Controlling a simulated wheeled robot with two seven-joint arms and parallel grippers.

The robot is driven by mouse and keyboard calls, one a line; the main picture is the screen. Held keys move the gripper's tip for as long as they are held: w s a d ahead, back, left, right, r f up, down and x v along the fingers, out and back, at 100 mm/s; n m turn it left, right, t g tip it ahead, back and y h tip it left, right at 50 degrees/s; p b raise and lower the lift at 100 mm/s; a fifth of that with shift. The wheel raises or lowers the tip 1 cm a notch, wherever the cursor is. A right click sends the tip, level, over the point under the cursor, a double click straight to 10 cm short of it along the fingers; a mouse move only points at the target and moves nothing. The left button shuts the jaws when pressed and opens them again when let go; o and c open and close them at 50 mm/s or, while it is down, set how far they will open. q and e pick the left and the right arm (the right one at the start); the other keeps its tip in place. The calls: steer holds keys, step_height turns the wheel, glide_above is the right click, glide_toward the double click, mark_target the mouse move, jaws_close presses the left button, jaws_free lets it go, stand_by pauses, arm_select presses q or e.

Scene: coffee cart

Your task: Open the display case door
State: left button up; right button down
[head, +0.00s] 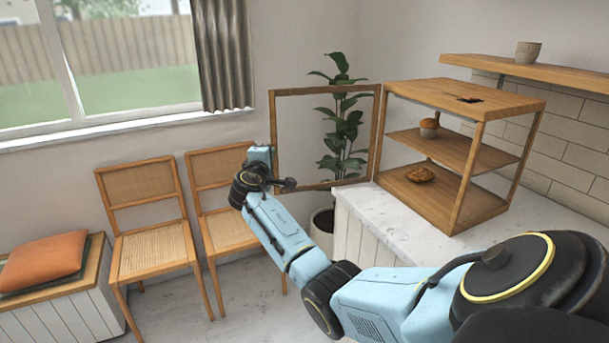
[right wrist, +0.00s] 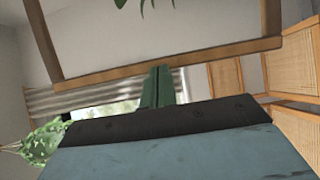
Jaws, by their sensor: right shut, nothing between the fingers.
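The wooden display case (head: 458,152) stands on the white counter (head: 400,228). Its framed door (head: 326,88) is swung wide open to the left, hinged at the case's left edge, past the counter. My right gripper (head: 262,155) is by the free edge of the door, low on its left side. In the right wrist view the door frame (right wrist: 165,62) crosses above the fingers. The fingers (right wrist: 158,85) are together and empty, with their tips close to the frame's rail. I cannot tell whether they touch it. My left gripper is not in view.
A muffin (head: 429,128) and a pastry (head: 420,174) sit on the case's shelves. A potted plant (head: 343,130) stands behind the door. Two cane chairs (head: 155,250) are near my right arm, and a bench with an orange cushion (head: 45,259) is at far left.

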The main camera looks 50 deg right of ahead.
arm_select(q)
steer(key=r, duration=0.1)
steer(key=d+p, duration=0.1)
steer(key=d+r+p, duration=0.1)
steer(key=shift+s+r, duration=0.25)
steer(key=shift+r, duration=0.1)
arm_select(e)
steer(key=w+a+v, duration=0.1)
steer(key=w+v, duration=0.1)
steer(key=v, duration=1.1)
steer(key=shift+s+a+f, duration=0.15)
steer(key=shift+a+f, duration=0.05)
steer(key=shift+a, duration=0.25)
